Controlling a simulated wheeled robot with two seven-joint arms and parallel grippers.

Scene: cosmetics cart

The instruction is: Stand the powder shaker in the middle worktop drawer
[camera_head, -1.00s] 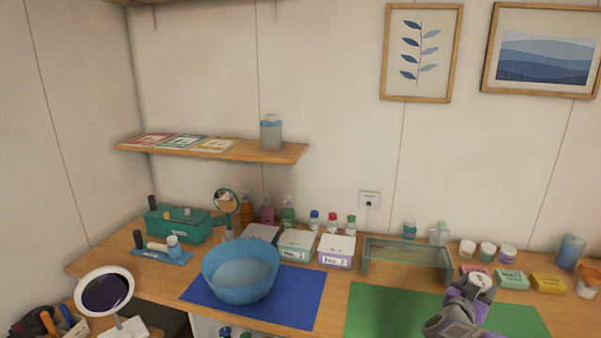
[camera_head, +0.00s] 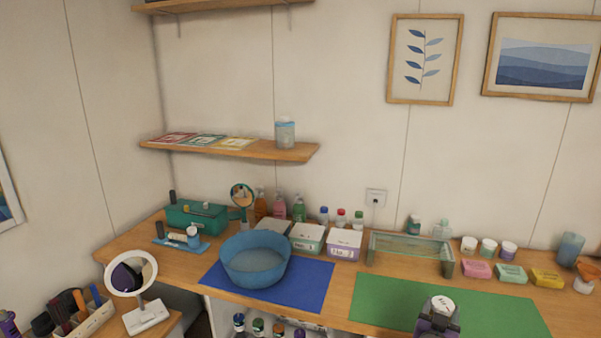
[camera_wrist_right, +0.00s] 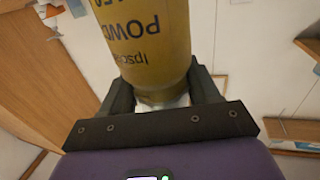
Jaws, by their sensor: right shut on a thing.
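The powder shaker (camera_wrist_right: 140,40) is a yellow bottle with dark lettering that starts "POWD", seen close up in the right wrist view. My right gripper (camera_wrist_right: 165,92) is shut on it near one end, a dark finger on each side. In the head view my right gripper (camera_head: 438,322) is at the bottom edge, in front of the green mat; the yellow body does not show there. I cannot make out the middle worktop drawer in either view. My left gripper is in neither view.
The wooden worktop (camera_head: 340,290) carries a blue bowl (camera_head: 254,262) on a blue mat (camera_head: 310,290), a green mat (camera_head: 500,318), a glass stand (camera_head: 410,246) and boxes. Below its front edge, several bottles stand in a white compartment (camera_head: 222,318). A round mirror (camera_head: 148,318) stands at left.

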